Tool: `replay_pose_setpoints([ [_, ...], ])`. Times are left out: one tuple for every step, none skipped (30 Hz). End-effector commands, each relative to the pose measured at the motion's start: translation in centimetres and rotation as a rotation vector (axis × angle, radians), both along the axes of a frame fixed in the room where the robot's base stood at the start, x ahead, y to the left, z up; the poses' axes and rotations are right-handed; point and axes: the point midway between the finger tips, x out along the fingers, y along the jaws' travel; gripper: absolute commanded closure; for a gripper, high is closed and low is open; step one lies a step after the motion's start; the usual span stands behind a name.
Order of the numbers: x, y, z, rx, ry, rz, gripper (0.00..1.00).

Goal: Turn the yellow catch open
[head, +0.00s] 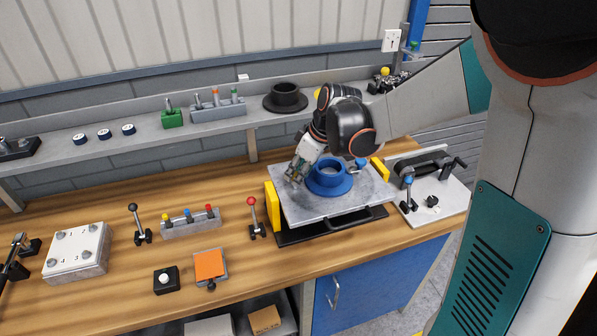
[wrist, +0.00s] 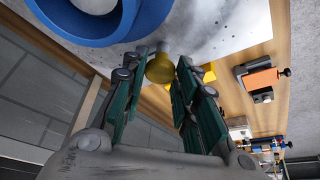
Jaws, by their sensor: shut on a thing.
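My gripper (head: 294,174) is over the left back part of a grey metal plate (head: 300,208), beside a blue flanged ring (head: 330,184). In the wrist view my gripper (wrist: 158,68) has its two green-padded fingers on either side of the round yellow catch (wrist: 160,70), shut on it. The catch stands at the plate's edge, close to the blue ring (wrist: 130,22). In the head view the catch is hidden behind the fingers. Its turned position cannot be told.
Yellow blocks stand at the plate's left (head: 272,207) and right (head: 380,169) sides. A red-knobbed lever (head: 254,216) stands left of the plate; a clamp fixture (head: 430,185) is at right. A shelf (head: 150,130) runs behind.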

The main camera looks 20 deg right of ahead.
Motion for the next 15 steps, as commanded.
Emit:
replay_pose_setpoints([
  [0.04,-0.06,-0.03,-0.001,0.001,0.016,0.96],
  [0.04,-0.06,-0.03,-0.001,0.001,0.026,0.96],
  [0.05,-0.07,-0.03,-0.001,0.001,0.037,0.96],
  [0.05,-0.07,-0.03,-0.001,0.001,0.044,0.96],
  [0.05,-0.06,-0.02,-0.001,0.0,0.051,0.96],
  [0.06,-0.07,-0.01,-0.001,0.001,0.057,0.96],
  [0.05,-0.06,-0.01,-0.001,0.0,0.061,0.96],
  [0.06,-0.06,-0.01,-0.001,0.001,0.065,0.96],
  [0.06,-0.06,-0.01,-0.001,0.0,0.069,0.96],
  [0.06,-0.06,-0.01,-0.001,0.0,0.071,0.96],
  [0.06,-0.06,-0.01,-0.002,0.0,0.073,0.96],
  [0.05,-0.06,-0.01,-0.001,0.0,0.074,0.96],
  [0.05,-0.06,-0.01,-0.001,0.0,0.074,0.96],
  [0.05,-0.06,-0.01,-0.001,0.0,0.074,0.96],
  [0.05,-0.06,-0.01,-0.001,0.0,0.074,0.96],
])
